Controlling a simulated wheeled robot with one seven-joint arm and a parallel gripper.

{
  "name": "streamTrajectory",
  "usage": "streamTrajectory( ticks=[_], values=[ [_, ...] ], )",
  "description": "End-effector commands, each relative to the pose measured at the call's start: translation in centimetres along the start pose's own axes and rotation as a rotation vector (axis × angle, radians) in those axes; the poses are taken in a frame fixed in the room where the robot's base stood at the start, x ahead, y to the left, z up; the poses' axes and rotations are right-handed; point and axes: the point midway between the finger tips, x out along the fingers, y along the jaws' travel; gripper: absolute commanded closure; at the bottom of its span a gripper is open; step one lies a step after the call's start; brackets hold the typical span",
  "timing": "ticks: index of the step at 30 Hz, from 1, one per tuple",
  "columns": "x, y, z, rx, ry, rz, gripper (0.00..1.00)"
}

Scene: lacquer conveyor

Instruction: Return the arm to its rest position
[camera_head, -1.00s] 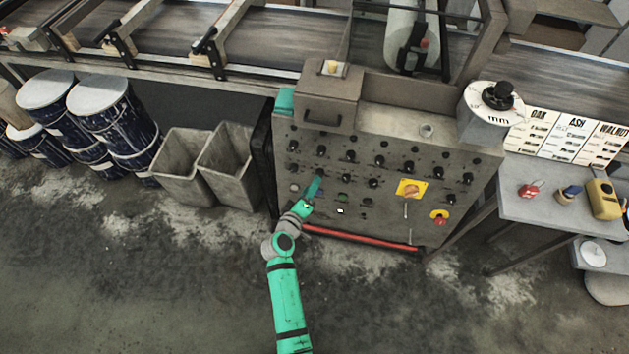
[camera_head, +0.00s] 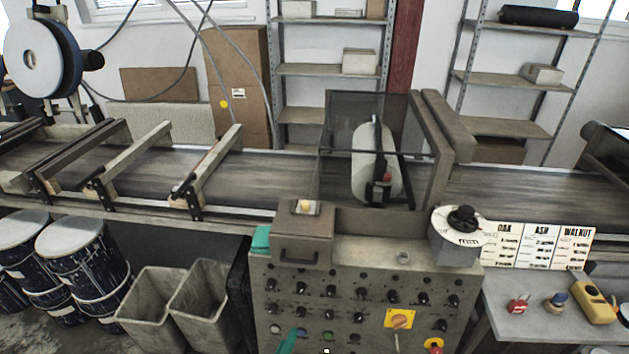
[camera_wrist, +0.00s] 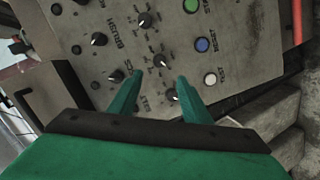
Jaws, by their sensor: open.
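My gripper (camera_wrist: 160,88) shows in the wrist view with its two green fingers apart and nothing between them. It is in front of the grey control panel (camera_wrist: 165,30), near black knobs and a row of green, blue and white buttons. I cannot tell whether a fingertip touches the panel. In the head view only a bit of my green arm end (camera_head: 288,342) shows at the bottom edge, in front of the control panel (camera_head: 270,290); the rest of my arm is out of frame.
Two grey bins (camera_head: 150,300) and blue drums (camera_head: 80,255) stand left of the panel. The conveyor (camera_head: 270,170) runs behind.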

Motion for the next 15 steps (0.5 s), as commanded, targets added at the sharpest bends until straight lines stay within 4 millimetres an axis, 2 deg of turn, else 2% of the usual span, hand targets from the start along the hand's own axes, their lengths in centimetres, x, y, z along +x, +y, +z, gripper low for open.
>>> streamTrajectory(
  ticks=[4, 7, 12, 15],
  values=[
    [-0.9, -0.8, 1.1, 0.025, 0.005, -0.024, 0.56],
    [-2.9, -2.0, 2.8, 0.079, 0.017, -0.067, 0.56],
    [-7.8, -3.7, 6.3, 0.222, 0.046, -0.15, 0.56],
    [-10.9, -4.0, 8.0, 0.313, 0.063, -0.186, 0.56]
  ],
)
